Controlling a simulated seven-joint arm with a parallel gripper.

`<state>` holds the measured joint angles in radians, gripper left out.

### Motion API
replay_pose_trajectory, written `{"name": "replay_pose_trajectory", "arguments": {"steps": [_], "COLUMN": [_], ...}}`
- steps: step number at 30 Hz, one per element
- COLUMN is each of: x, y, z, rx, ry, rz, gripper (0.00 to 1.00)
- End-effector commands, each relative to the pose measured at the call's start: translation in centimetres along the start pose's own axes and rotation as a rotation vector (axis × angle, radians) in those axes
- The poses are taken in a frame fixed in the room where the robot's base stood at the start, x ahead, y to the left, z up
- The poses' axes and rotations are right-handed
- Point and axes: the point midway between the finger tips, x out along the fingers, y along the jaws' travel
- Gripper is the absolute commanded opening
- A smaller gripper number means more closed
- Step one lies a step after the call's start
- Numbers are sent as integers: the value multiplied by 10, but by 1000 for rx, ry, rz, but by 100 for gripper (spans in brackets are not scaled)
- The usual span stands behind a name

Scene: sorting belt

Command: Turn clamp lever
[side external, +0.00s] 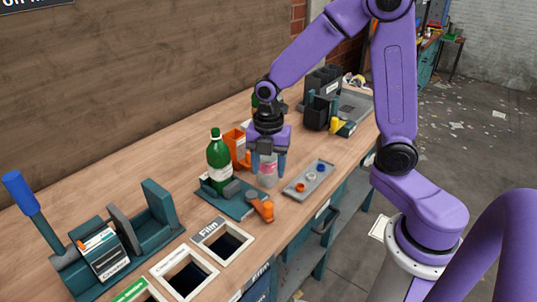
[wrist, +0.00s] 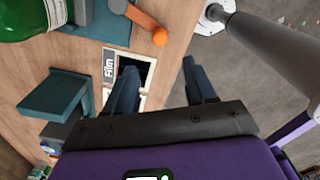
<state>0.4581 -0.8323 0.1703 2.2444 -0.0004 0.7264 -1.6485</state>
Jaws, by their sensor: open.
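The clamp lever (side external: 262,205) is an orange-knobbed arm on a teal base plate (side external: 213,203), beside a green bottle (side external: 219,162). In the wrist view, the lever (wrist: 142,20) and its orange knob (wrist: 159,37) lie near the top, beyond my fingertips. My gripper (side external: 268,168) points down behind the lever in the side view, apart from it. Its two fingers (wrist: 160,72) are spread, with nothing seen between them in the wrist view. A clear container with a pink label (side external: 267,172) shows between the fingers in the side view; its depth relative to them is unclear.
A grey tray (side external: 294,190) with small caps lies right of my gripper. Orange bins (side external: 236,143) stand behind the bottle. Framed bench openings, one labelled Film (side external: 206,232), lie in front. A teal crusher (side external: 160,243) with a blue-handled lever (side external: 20,192) stands at left.

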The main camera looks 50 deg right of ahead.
Motion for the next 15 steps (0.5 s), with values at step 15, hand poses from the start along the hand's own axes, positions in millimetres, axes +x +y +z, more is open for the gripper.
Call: {"name": "replay_pose_trajectory", "arguments": {"steps": [15], "x": [-31], "y": [0], "z": [0], "rx": [1], "ry": [0], "rz": [-1], "gripper": [55]}}
